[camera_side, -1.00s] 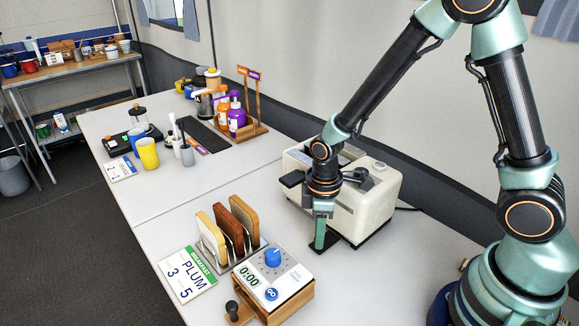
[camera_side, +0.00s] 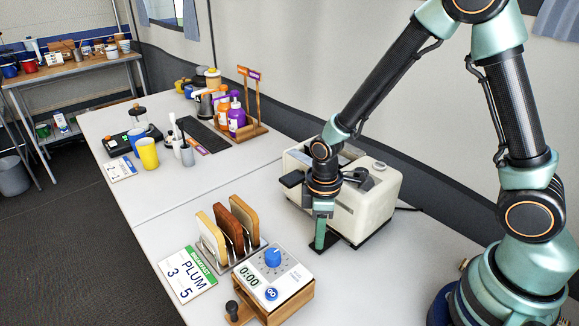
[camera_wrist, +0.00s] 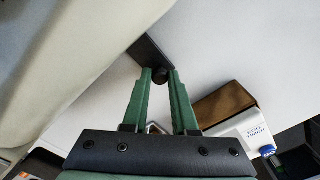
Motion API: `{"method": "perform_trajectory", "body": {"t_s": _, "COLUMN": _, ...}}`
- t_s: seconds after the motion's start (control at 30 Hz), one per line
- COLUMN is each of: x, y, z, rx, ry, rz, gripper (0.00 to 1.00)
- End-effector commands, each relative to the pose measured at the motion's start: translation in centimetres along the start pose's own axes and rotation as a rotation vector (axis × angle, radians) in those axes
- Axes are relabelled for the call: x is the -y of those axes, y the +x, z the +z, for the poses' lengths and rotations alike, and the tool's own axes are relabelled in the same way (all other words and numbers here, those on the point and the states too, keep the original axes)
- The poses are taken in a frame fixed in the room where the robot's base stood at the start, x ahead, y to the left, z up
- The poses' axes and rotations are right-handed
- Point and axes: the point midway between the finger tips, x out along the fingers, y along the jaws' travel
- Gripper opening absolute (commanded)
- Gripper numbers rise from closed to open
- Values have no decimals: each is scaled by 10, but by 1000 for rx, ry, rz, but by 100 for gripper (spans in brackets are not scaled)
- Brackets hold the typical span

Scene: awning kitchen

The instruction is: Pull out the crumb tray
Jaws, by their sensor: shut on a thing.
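The cream toaster (camera_side: 372,208) stands on the white table, and its pale side fills the upper left of the wrist view (camera_wrist: 40,60). The crumb tray (camera_wrist: 150,51) shows in the wrist view as a dark strip beside the toaster, with a dark round knob (camera_wrist: 160,76) at its end. My gripper (camera_wrist: 161,82) has its green fingers closed around this knob. In the side view my gripper (camera_side: 320,243) points down at the table in front of the toaster, and it hides the knob there.
A toast rack (camera_side: 232,243) with several bread slices stands left of my gripper. A white timer box (camera_side: 265,278) on a wooden base is close in front, with a menu card (camera_side: 188,275) beside it. The table between the rack and the toaster is clear.

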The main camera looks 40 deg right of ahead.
Motion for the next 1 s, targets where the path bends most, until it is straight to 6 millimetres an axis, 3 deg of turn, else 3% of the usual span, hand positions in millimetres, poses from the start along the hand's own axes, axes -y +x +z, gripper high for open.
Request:
{"method": "perform_trajectory", "body": {"t_s": 0.3, "x": 2, "y": -1, "z": -1, "rx": 1, "ry": -2, "rz": -1, "gripper": 0}}
{"method": "perform_trajectory", "body": {"t_s": 0.63, "x": 31, "y": -1, "z": -32, "rx": -1, "ry": -4, "rz": 0, "gripper": 0}}
{"method": "perform_trajectory", "body": {"t_s": 0.93, "x": 32, "y": 0, "z": -33, "rx": -1, "ry": 0, "rz": 1, "gripper": 0}}
{"method": "perform_trajectory", "body": {"t_s": 0.97, "x": 32, "y": 0, "z": -33, "rx": -2, "ry": 0, "rz": 1, "gripper": 34}}
{"method": "perform_trajectory", "body": {"t_s": 1.0, "x": 32, "y": 0, "z": -33, "rx": -2, "ry": 0, "rz": 1, "gripper": 49}}
